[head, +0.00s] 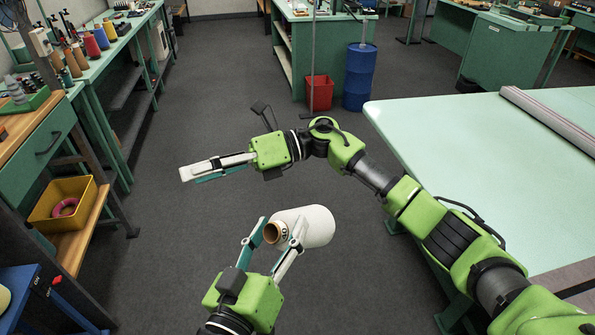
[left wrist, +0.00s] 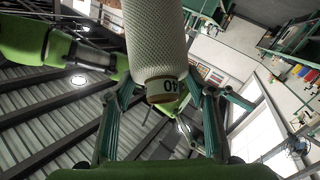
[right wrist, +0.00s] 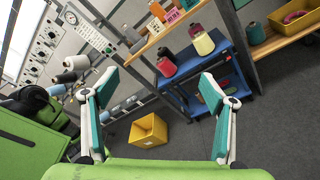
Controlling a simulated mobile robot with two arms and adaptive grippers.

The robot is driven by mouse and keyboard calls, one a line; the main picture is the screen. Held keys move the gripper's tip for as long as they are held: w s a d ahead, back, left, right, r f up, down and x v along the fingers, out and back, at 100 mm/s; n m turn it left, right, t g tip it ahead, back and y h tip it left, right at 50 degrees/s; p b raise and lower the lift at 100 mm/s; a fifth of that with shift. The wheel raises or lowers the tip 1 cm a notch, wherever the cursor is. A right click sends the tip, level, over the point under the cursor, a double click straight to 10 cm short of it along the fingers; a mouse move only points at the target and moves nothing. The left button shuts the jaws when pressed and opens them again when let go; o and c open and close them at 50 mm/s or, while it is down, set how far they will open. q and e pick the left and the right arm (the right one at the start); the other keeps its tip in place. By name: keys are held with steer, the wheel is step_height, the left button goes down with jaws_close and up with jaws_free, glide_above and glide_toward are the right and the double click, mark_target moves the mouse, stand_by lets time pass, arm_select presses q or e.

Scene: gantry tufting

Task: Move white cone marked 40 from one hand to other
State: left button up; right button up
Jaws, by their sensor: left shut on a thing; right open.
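The white cone (head: 316,226) is a pale textured yarn cone on a brown core. My left gripper (head: 281,228) is shut on it near the core end, low in the middle of the head view. In the left wrist view the cone (left wrist: 156,35) is between the fingers, with a "40" on its end band. My right gripper (head: 187,177) is above and left of the cone in the head view, apart from it. In the right wrist view my right gripper (right wrist: 158,85) is open, with nothing between its fingers.
A pale green table (head: 480,170) is at the right. A bench with cones (head: 92,46) and a yellow bin (head: 62,203) on a shelf are at the left. A red bin (head: 319,93) and blue drum (head: 359,76) stand behind. The grey floor between is clear.

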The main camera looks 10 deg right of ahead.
steer(key=s+d+r+n+g+h, duration=0.1)
steer(key=s+n+g+h, duration=0.1)
steer(key=s+n+h, duration=0.4)
step_height(320, 180, up, 3)
steer(key=n+t+h, duration=0.4)
steer(key=n+h, duration=0.4)
steer(key=h, duration=0.2)
glide_above(298, 212)
steer(key=shift+a+f, duration=0.1)
steer(key=shift+a, duration=0.1)
steer(key=shift+d+h, duration=0.2)
steer(key=shift+h, duration=0.1)
step_height(298, 212, down, 12)
steer(key=shift+r, duration=0.1)
